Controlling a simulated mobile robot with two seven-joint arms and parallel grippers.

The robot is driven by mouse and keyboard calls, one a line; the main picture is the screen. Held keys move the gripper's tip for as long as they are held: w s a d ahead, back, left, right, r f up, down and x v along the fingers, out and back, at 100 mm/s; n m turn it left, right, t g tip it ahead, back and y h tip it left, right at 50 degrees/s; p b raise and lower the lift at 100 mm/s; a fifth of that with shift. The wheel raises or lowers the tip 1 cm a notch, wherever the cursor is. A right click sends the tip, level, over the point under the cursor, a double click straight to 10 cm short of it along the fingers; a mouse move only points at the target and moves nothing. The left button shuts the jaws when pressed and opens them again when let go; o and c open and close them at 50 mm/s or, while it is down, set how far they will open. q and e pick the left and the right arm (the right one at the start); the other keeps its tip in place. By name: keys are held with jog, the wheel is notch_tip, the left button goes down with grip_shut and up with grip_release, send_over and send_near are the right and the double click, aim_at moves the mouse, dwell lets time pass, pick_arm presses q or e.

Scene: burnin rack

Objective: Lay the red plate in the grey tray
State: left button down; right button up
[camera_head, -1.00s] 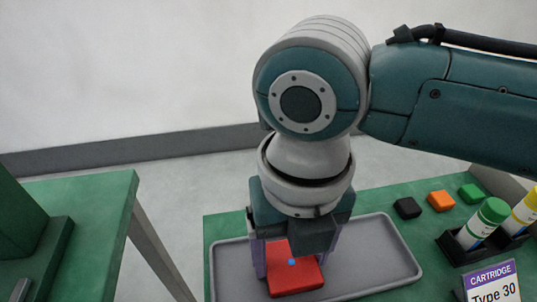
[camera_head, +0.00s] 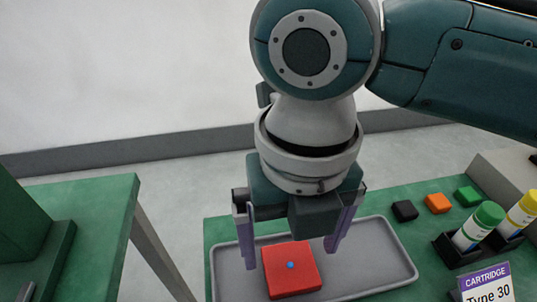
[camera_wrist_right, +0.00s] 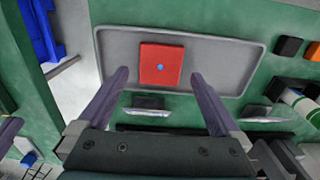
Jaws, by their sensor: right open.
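The red plate (camera_head: 291,270), a flat square with a blue dot on top, lies in the left part of the grey tray (camera_head: 375,262). In the right wrist view the red plate (camera_wrist_right: 160,65) lies flat inside the grey tray (camera_wrist_right: 215,68), apart from its rim. My right gripper (camera_head: 295,255) is open and empty, with its purple fingers spread to either side above the plate. In the right wrist view the fingertips of my right gripper (camera_wrist_right: 158,75) are wide apart, clear of the plate.
Right of the tray lie a black block (camera_head: 405,210), an orange block (camera_head: 438,203) and a green block (camera_head: 467,196). A dark holder (camera_head: 452,252) with capped cylinders and a cartridge sign (camera_head: 487,284) stand further right. A separate green table (camera_head: 90,215) is at left, across a gap.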

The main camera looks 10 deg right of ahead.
aim_at(290, 265)
pick_arm(q)
jog(key=shift+r+p, duration=0.75)
jog(key=shift+r, duration=0.2)
pick_arm(e)
notch_tip(290, 265, up, 9)
